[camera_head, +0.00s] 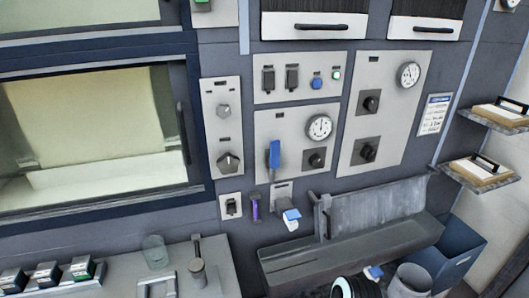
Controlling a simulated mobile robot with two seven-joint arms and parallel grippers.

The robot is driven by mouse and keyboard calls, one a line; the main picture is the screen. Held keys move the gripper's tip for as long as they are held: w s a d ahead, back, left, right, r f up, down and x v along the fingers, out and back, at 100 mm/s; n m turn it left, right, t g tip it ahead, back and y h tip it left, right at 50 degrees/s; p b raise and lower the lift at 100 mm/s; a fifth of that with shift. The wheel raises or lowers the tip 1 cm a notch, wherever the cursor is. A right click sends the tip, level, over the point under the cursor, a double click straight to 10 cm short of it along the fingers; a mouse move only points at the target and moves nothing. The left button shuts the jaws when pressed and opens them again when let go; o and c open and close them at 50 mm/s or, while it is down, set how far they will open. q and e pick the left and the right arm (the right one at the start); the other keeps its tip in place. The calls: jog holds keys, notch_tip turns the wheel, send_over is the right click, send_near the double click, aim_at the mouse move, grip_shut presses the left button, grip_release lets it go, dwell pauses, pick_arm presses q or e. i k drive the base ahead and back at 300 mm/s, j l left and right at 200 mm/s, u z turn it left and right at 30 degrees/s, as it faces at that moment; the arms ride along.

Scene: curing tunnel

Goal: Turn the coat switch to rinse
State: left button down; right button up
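No label for a coat switch is readable, so I cannot tell which control it is. The narrow grey panel beside the window carries a light round knob (224,111) and a larger dark rotary knob (229,162) below it. The right panel has an upper dark knob (371,103) and a lower dark knob (368,151). The middle panel has another dark knob (317,159) next to a blue lever (275,155). Their pointer settings are too small to read. No gripper can be made out in the head view, and nothing is seen touching these controls.
A grey trough (350,245) juts out below the panels. A blue bin (452,250) stands at its right. A bench at lower left holds a glass beaker (155,252) and small boxes (48,272). Shelves with clipboards (480,170) project at the right.

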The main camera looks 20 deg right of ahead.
aim_at(366, 152)
jog(key=z, duration=1.6)
jog(key=i+l, duration=0.2)
jog(key=l, duration=0.2)
jog(key=i+l, duration=0.2)
jog(key=l, duration=0.2)
jog(key=i+l, duration=0.15)
jog(key=l, duration=0.25)
